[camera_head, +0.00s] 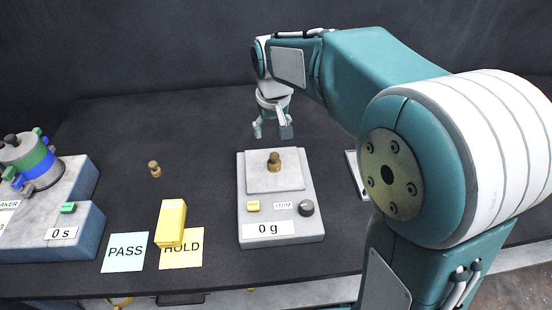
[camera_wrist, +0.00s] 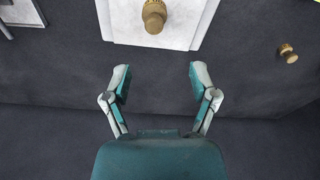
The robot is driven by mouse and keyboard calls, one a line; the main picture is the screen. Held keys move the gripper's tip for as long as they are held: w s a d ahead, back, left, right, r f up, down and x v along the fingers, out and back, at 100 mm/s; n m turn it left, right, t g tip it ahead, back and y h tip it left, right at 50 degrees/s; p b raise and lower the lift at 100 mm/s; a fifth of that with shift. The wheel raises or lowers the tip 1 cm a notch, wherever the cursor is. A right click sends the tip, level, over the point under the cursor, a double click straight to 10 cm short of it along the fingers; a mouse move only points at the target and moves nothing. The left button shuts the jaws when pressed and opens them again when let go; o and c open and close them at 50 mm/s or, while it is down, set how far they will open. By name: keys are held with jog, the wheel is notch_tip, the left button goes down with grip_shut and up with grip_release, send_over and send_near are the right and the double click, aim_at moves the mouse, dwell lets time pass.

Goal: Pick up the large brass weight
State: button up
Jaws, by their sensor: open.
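The large brass weight (camera_head: 274,162) stands upright on the pan of the scale (camera_head: 288,184). In the wrist view the weight (camera_wrist: 154,16) is at the top edge, partly cut off, ahead of the fingers. A smaller brass weight (camera_head: 155,169) stands on the table to the left of the scale; in the wrist view it (camera_wrist: 288,53) is at the right. My gripper (camera_head: 273,132) is behind the scale, pointing down, above table height. In the wrist view my gripper (camera_wrist: 158,80) is open and empty, its fingers apart from both weights. The scale display reads 0 g.
A shaker machine (camera_head: 75,225) with a sieve stack stands at the left. A tray edge (camera_head: 354,175) lies right of the scale, partly behind my arm. The back table is clear.

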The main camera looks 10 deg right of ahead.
aim_at(274, 155)
jog(key=f, duration=0.5)
jog(key=shift+w+a+f, duration=0.15)
jog(key=shift+w+f, duration=0.1)
jog(key=f, duration=0.5)
jog(key=shift+w+d+f, duration=0.1)
jog(key=shift+w+d, duration=0.2)
jog(key=shift+d, duration=0.1)
grip_shut()
